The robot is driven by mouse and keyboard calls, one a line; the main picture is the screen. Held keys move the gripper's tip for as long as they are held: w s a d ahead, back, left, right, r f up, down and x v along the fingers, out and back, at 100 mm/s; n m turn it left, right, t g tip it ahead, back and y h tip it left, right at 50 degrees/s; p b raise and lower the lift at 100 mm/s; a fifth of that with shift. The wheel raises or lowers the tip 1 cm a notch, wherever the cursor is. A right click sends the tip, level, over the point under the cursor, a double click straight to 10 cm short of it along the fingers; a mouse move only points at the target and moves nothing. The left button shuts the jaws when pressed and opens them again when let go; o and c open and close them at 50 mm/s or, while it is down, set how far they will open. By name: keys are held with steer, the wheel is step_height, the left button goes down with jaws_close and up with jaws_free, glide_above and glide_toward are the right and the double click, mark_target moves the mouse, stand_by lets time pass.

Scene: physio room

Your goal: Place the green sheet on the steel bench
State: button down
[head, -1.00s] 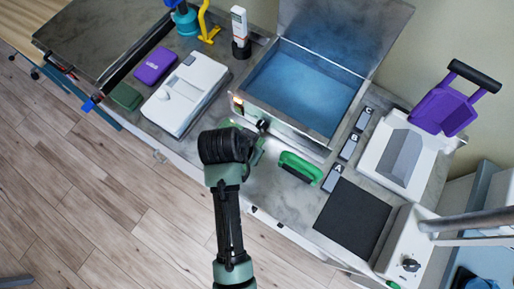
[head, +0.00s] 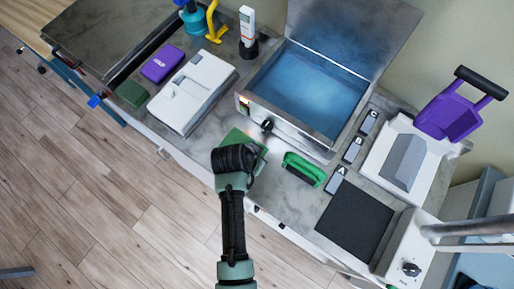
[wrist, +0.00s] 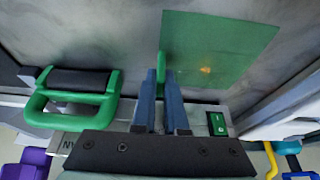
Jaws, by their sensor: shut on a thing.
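The green sheet (wrist: 222,48) is a thin, flat, translucent rectangle in the wrist view. A narrow green upright part at its near left edge sits between my fingertips. My gripper (wrist: 162,78) is shut on it. In the head view the sheet (head: 243,138) shows partly past my wrist, in front of the steel water bath; my wrist hides the rest of it and the fingertips. The sheet is over the grey mottled bench top (head: 278,205); I cannot tell whether it touches the surface.
A green-handled tool (head: 303,168) lies right of my gripper, with a black mat (head: 355,220) beyond. The open water bath (head: 308,88) stands behind. A white case (head: 192,90), purple box (head: 162,62) and dark green block (head: 132,93) are to the left.

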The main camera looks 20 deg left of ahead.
steer(key=c, duration=1)
jaws_free()
steer(key=shift+f, duration=0.15)
steer(key=shift+o, duration=0.2)
